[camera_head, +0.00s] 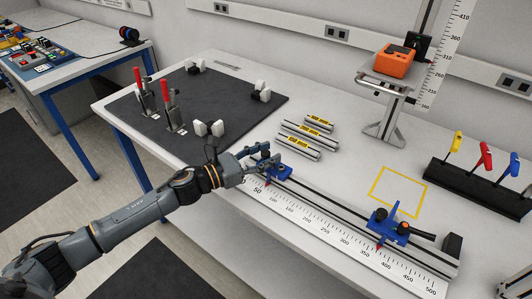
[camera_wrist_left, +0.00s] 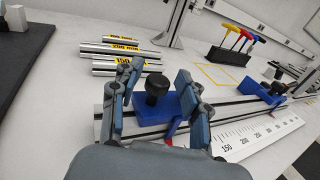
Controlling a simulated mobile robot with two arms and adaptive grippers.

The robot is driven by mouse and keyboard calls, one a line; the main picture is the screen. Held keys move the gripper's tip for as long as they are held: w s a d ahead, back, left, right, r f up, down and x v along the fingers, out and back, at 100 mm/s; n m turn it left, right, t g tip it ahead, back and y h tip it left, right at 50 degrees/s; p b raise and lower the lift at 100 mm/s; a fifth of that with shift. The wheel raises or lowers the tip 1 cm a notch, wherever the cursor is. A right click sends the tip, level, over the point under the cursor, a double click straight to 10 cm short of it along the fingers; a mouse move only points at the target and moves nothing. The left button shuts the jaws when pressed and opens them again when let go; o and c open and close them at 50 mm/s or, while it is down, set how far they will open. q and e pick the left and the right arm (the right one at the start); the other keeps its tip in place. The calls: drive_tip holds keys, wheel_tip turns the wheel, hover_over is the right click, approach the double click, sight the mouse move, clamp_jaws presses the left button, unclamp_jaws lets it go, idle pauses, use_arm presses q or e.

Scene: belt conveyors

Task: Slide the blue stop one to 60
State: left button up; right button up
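Two blue stops with black knobs sit on a black-and-silver rail (camera_head: 335,207) behind a white scale (camera_head: 310,228) marked 50 to 500. The near-left blue stop (camera_head: 281,173) is at the low-number end; it also shows in the left wrist view (camera_wrist_left: 152,112) with a red pointer (camera_wrist_left: 169,137). The other blue stop (camera_head: 386,224) is toward the high-number end, also in the left wrist view (camera_wrist_left: 253,89). My left gripper (camera_head: 262,163) is at the low-end stop. In the left wrist view its open fingers (camera_wrist_left: 158,95) straddle the knob, with gaps beside it. The exact pointer reading is hidden.
Several silver bars (camera_head: 298,146) with yellow labels lie behind the rail. A yellow square outline (camera_head: 397,190) marks bare table. A height gauge (camera_head: 385,125) with an orange device (camera_head: 395,61) and a holder with coloured handles (camera_head: 476,187) stand behind. A dark clamp plate (camera_head: 235,102) lies left.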

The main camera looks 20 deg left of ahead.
use_arm(q)
drive_tip(key=shift+s+a+f, duration=0.1)
drive_tip(key=shift+s+a, duration=0.05)
drive_tip(key=shift+a, duration=0.05)
drive_tip(key=v, duration=1.1)
drive_tip(key=shift+s+a, duration=0.1)
drive_tip(key=shift+s, duration=0.15)
drive_tip(key=shift+a, duration=0.1)
